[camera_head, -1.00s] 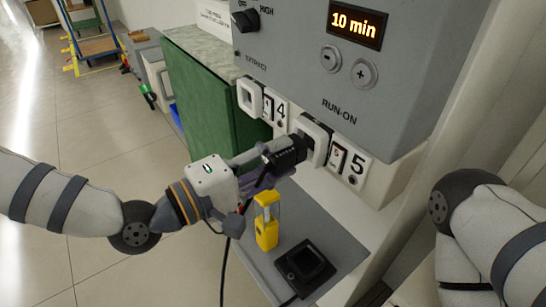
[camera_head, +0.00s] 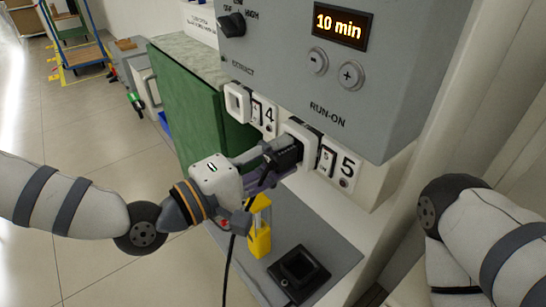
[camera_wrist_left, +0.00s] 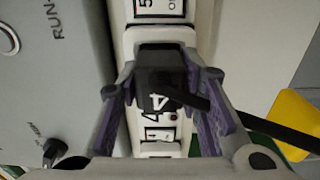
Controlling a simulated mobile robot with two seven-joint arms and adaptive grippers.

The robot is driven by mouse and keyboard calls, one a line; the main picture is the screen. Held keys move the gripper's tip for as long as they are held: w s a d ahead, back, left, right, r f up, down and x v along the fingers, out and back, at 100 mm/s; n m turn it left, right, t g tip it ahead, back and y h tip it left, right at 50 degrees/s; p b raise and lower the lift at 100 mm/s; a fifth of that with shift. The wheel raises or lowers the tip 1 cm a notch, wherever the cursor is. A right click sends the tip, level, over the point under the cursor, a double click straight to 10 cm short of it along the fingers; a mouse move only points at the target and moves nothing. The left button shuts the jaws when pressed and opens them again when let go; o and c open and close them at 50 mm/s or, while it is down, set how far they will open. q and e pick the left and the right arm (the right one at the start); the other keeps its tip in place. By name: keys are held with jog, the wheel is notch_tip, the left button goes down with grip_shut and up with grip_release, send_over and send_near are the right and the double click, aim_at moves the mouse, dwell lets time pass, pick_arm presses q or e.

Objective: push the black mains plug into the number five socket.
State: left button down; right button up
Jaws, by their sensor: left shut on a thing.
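My left gripper (camera_head: 272,165) is shut on the black mains plug (camera_head: 288,156), with a finger on each side of it. The plug is horizontal, its front at the white number five socket (camera_head: 303,132), beside the label plate marked 5 (camera_head: 345,166). The pins are hidden, so I cannot tell how deep they sit. In the left wrist view the plug (camera_wrist_left: 160,72) is between the purple finger pads, with its cable running off to the right. My right arm shows at the right, but its gripper is out of view.
The empty number four socket (camera_head: 237,101) is to the left. Below are a yellow object (camera_head: 259,238) and a black square holder (camera_head: 299,272) on a grey shelf (camera_head: 330,240). The grey control box (camera_head: 400,80) overhangs the sockets. A green cabinet (camera_head: 185,110) stands at left.

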pick_arm(q)
jog(key=shift+w+d, duration=0.1)
jog(key=c, duration=1.1)
grip_release()
jog(key=shift+o, duration=0.2)
jog(key=v, duration=1.2)
